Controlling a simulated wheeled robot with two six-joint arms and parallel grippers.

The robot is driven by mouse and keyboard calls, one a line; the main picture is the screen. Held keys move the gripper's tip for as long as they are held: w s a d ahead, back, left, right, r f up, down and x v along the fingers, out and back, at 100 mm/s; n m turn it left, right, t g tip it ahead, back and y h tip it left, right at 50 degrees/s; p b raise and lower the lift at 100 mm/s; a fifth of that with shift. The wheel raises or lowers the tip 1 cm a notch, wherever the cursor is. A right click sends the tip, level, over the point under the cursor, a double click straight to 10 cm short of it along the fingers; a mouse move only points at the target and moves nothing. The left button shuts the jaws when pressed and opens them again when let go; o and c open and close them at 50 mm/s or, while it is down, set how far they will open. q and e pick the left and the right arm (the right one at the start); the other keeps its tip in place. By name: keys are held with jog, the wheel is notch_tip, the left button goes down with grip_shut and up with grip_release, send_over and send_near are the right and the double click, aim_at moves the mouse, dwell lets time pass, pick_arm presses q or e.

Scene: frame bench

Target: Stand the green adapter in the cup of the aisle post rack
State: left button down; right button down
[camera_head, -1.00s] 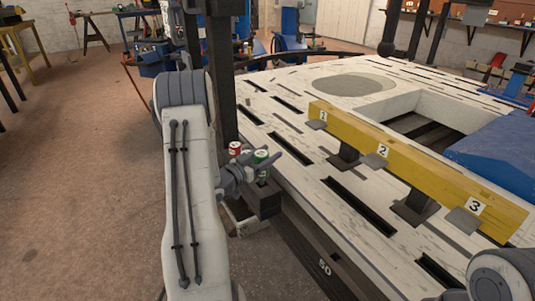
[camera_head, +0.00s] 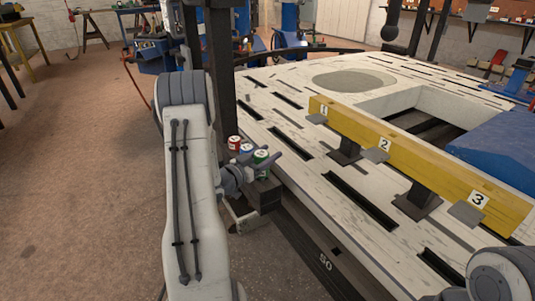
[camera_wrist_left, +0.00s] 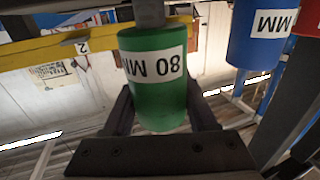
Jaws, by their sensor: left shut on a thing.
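The green adapter (camera_head: 261,157) is a small green cylinder with a white label. My left gripper (camera_head: 268,164) is shut on it, above the front-left edge of the bench. In the left wrist view the green adapter (camera_wrist_left: 153,95) sits between the two fingers, its "80 MM" label upside down, with a grey stem at its end. Blue (camera_head: 246,149) and red (camera_head: 234,142) cylinders stand just left of it. A dark block (camera_head: 263,194) lies below the gripper; I cannot tell the cup of the aisle post rack. My right gripper is not in view.
A yellow beam (camera_head: 420,160) with plates numbered 1 to 3 stands along the white slotted bench (camera_head: 310,195). A dark column (camera_head: 220,75) rises behind the cylinders. A blue cover (camera_head: 495,150) lies at the right. The floor at the left is clear.

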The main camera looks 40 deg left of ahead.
pick_arm(q)
jog(key=shift+f+b, duration=0.5)
jog(key=shift+f, duration=0.15)
jog(key=shift+c, duration=0.6)
grip_release()
jog(key=s+a+p, duration=0.1)
jog(key=s+p, duration=0.2)
jog(key=s, duration=0.7)
jog(key=shift+s, duration=0.2)
